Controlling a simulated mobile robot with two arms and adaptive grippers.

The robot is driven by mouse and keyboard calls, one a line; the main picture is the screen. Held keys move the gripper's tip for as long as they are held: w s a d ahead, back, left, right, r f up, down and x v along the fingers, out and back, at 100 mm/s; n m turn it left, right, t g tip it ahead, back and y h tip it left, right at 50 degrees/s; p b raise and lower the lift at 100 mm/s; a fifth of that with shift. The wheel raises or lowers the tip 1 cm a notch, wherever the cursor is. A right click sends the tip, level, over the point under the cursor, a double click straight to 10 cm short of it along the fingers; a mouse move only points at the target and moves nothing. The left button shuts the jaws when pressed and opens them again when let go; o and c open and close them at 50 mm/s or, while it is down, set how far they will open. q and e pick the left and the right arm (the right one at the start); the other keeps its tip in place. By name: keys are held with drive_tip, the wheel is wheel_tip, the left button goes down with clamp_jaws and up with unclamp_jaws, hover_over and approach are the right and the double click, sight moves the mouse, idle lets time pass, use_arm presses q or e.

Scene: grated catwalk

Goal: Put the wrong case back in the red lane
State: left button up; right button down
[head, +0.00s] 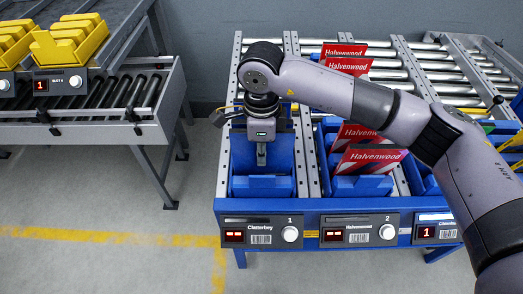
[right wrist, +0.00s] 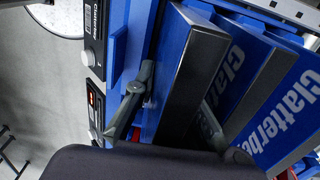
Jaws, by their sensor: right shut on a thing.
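My right gripper (head: 262,158) reaches down into the blue Clatterbey lane (head: 243,165), marked 1. In the right wrist view, its fingers (right wrist: 172,100) are shut on a blue case (right wrist: 190,70) with a grey edge. More blue cases marked Clatterbey (right wrist: 230,75) stand close beside it. Red Halvenwood cases (head: 369,158) stand tilted in lane 2, to the right. More red cases (head: 346,66) are on the rollers behind. No red case shows in the Clatterbey lane in the head view. My left gripper is not in view.
Lane fronts carry label panels with knobs, Clatterbey (head: 262,235) and Halvenwood (head: 360,232). My right arm covers part of the right lanes. A separate conveyor with yellow bins (head: 68,42) stands at left. Grey floor (head: 110,195) lies open between.

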drive_tip(key=shift+f+b, duration=0.6)
drive_tip(key=shift+f, duration=0.2)
drive_tip(key=c, duration=1.6)
unclamp_jaws()
drive_tip(key=shift+o, duration=0.7)
drive_tip(key=shift+o, duration=1.4)
drive_tip(key=shift+r, duration=0.1)
drive_tip(key=shift+r+p, duration=1.7)
drive_tip(key=shift+r, duration=2.25)
